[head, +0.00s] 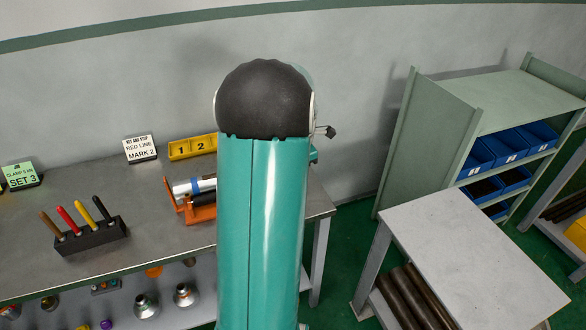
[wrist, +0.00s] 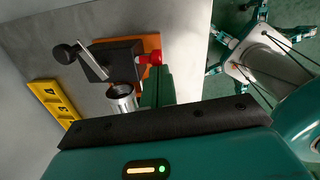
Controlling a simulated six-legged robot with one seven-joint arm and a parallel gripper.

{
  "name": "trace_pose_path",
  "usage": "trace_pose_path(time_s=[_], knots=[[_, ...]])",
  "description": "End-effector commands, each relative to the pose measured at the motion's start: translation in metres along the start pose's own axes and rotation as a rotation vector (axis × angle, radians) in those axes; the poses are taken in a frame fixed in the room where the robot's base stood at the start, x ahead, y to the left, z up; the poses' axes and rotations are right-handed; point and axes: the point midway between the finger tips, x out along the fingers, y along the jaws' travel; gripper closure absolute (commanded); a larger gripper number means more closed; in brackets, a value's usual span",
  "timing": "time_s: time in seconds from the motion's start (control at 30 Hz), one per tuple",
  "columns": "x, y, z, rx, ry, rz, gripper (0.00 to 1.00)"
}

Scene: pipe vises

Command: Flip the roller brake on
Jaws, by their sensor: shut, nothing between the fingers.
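An orange roller stand (head: 203,213) on the bench carries a silver pipe (head: 183,189) with a blue band. My arm hides its right side in the head view. The wrist view shows a black block (wrist: 112,60) with a silver lever and black knob (wrist: 65,53), an orange plate (wrist: 151,43), and a red knob (wrist: 152,58) at its right. A silver cylinder (wrist: 123,103) lies below the block. I cannot tell which part is the roller brake. My gripper (wrist: 158,72) is shut and empty, its tips at or very near the red knob; contact is unclear.
A yellow number strip (head: 192,147) lies at the bench back, also in the wrist view (wrist: 53,102). A tool block (head: 92,238) and label cards (head: 141,149) stand left. A grey side table (head: 475,250) and a shelf with blue bins (head: 507,146) are right.

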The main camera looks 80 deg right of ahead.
Motion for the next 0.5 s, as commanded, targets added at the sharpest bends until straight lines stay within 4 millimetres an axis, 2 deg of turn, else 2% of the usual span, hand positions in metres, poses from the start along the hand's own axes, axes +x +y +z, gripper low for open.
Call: trace_pose_path(time_s=[0.2, 0.5], knots=[[0.0026, -0.0021, 0.0089, 0.001, 0.009, -0.001, 1.00], [0.0033, -0.0030, 0.0122, -0.001, 0.008, -0.001, 1.00]])
